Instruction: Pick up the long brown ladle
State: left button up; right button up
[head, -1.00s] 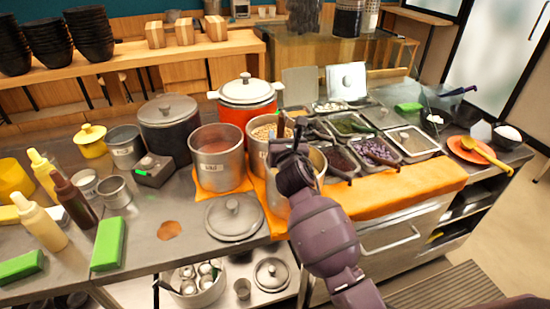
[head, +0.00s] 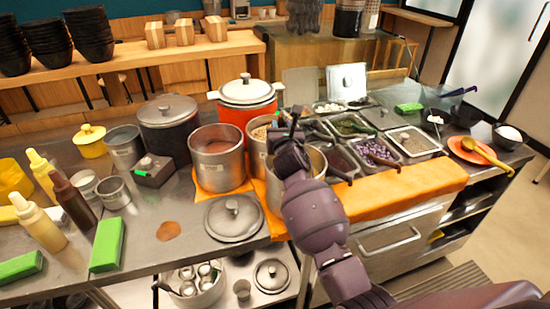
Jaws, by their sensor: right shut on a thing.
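My right gripper (head: 286,130) is over the two metal pots at the front of the orange cloth. It is shut on what appears to be the long brown ladle, which my gripper and wrist hide almost completely. The ladle's bowl is not visible. The rear pot (head: 257,146) holds pale beans and is partly covered by my gripper. The front pot (head: 318,162) is mostly behind my forearm. My left gripper is not in view.
A larger metal pot (head: 217,158) stands just left, with a loose lid (head: 234,217) before it. Topping trays, one a purple-filled tray (head: 374,152), stand to the right with dark handles sticking out. A yellow ladle (head: 487,153) rests on an orange plate (head: 464,146).

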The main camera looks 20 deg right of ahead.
grip_shut()
jog(key=shift+r, duration=0.1)
jog(key=shift+r, duration=0.25)
notch_tip(320, 180, up, 11)
jog(key=shift+r+p, duration=0.1)
jog(key=shift+p, duration=1)
notch_tip(320, 180, up, 8)
jog(key=shift+r, duration=0.1)
